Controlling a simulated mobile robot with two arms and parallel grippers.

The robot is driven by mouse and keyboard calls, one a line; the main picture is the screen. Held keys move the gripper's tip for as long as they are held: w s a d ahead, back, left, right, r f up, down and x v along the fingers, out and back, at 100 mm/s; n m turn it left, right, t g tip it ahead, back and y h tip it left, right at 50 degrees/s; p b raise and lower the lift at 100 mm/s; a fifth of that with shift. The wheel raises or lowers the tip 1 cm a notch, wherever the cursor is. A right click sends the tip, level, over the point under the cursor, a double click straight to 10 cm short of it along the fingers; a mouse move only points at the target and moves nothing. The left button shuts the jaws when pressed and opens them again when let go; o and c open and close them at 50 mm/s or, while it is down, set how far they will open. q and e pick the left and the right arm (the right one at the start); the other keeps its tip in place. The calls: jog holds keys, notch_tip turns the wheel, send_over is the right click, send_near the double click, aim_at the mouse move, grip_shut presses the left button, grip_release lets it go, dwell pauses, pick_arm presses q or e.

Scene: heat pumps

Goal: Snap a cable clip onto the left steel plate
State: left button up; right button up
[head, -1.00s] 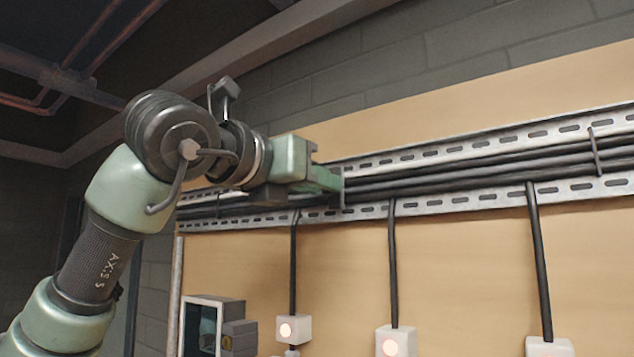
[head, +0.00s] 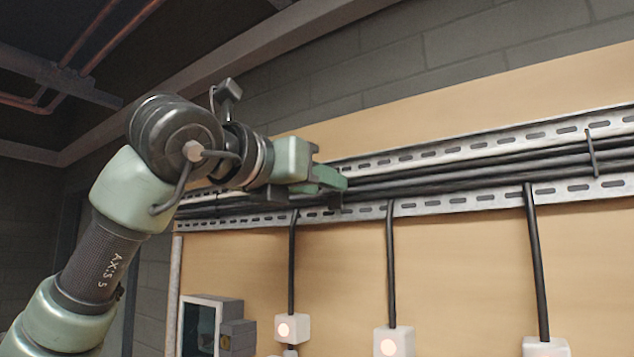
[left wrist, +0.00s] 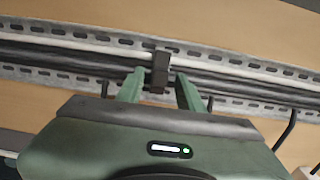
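A small black cable clip shows in the left wrist view (left wrist: 160,72), upright across the black cables (left wrist: 85,61), between and just beyond my finger tips. In the head view its lower part (head: 335,202) shows below my fingers, at the lower perforated steel strip (head: 440,205). My left gripper (head: 330,180) is at the cable run with its green fingers parted. In the left wrist view (left wrist: 160,85) a gap shows between the clip and each finger. Whether the clip is fully seated is hidden. A separate left steel plate cannot be made out. My right gripper is not in view.
An upper perforated steel strip (head: 450,150) runs above the cables on a tan board (head: 460,270). A thin dark bracket (head: 592,152) crosses the cables at right. Vertical cables drop to white boxes (head: 394,341). A grey cabinet (head: 215,325) stands lower left.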

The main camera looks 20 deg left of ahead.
pick_arm(q)
jog(key=shift+w+d, duration=0.1)
jog(key=shift+w, duration=0.05)
dwell(0.3)
jog(key=b+v, duration=0.4)
jog(key=v, duration=1)
dwell(0.5)
dwell(0.5)
